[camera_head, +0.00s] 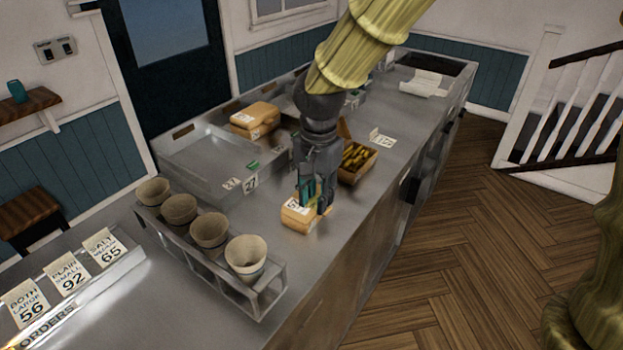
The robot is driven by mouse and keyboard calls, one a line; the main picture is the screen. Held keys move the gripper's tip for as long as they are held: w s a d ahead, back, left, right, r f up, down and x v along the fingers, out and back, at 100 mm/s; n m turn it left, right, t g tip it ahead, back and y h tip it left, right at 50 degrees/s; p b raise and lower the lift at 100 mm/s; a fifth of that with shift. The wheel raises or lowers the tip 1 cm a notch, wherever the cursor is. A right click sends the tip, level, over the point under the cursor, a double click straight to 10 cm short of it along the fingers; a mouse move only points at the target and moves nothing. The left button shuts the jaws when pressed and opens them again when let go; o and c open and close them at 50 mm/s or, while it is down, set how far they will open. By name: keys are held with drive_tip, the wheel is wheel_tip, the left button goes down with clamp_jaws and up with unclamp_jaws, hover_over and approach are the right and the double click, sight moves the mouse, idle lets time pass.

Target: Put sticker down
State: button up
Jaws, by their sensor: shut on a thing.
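My gripper (312,205) points down over the counter, directly above a small tan wrapped parcel (291,221). It is shut on a small teal piece, which I take to be the sticker (306,188). The sticker shows between the fingers, and the fingers hide part of it. The parcel has a white numbered label (297,206) on top, partly behind the fingertips. I cannot tell whether the sticker touches the parcel.
A rack (273,300) with several paper cups stands front left of the parcel. An open box (356,172) of brown food sits just behind right. The counter (335,235) right of the parcel is clear.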

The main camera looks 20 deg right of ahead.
drive_tip(key=w, duration=0.3)
drive_tip(key=w+d+p, duration=0.1)
drive_tip(key=w, duration=0.2)
drive_tip(key=w+p, duration=0.1)
drive_tip(key=w, duration=0.1)
drive_tip(key=shift+w+d+f, duration=0.35)
drive_tip(key=shift+w, duration=0.05)
wheel_tip(320, 180, down, 3)
drive_tip(key=shift+w+f+p, duration=0.1)
drive_tip(key=shift+w+p, duration=0.05)
drive_tip(key=shift+p, duration=0.75)
drive_tip(key=shift+f, duration=0.2)
drive_tip(key=shift+f, duration=0.35)
drive_tip(key=shift+s+f, duration=0.2)
drive_tip(key=shift+f, duration=0.1)
drive_tip(key=o, duration=0.7)
drive_tip(key=shift+f, duration=0.1)
drive_tip(key=shift+c, duration=0.2)
drive_tip(key=shift+w, duration=0.1)
